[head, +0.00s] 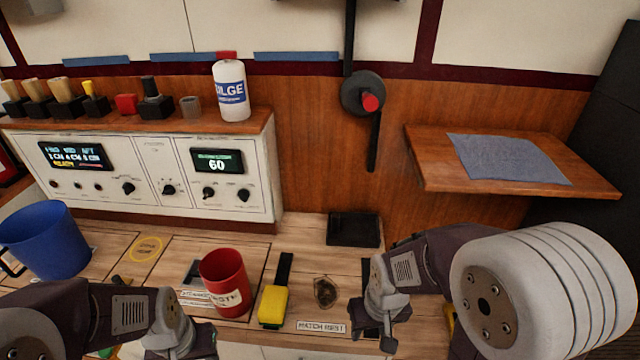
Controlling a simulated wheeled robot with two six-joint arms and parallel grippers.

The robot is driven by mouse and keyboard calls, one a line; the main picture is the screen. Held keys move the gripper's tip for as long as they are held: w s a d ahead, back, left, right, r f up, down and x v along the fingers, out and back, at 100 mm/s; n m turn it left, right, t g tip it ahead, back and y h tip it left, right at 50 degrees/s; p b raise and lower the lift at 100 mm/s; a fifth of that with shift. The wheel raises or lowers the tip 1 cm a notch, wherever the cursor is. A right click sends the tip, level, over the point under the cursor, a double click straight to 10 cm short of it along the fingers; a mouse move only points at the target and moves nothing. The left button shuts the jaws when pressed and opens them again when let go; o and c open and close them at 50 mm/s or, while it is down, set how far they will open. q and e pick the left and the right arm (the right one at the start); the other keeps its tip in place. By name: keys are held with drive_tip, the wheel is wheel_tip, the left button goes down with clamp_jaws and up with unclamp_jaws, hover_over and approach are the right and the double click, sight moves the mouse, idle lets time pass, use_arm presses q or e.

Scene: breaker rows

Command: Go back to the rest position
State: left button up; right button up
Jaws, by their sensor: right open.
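My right gripper (386,318) hangs low over the right part of the wooden counter (300,243), near the "hatch rest" label (321,327). It is open, with nothing seen between its fingers. My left gripper (182,345) is at the bottom edge, in front of the red cup (225,284). Its fingertips are cut off or hidden, so I cannot tell whether it is open or shut. A yellow-handled tool (273,305) with a black end lies between the two grippers, apart from both.
A blue mug (45,243) stands at the left. Behind are a white control panel (150,180) and a shelf with a white bottle (231,90). A wooden wall shelf (590,184) with a blue-grey cloth (505,158) juts out at right. A black pad (353,229) lies at the counter's back.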

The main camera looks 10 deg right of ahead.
wheel_tip(320, 180, up, 36)
drive_tip(key=p, duration=3.3)
drive_tip(key=shift+r+p, duration=0.25)
drive_tip(key=shift+p, duration=0.15)
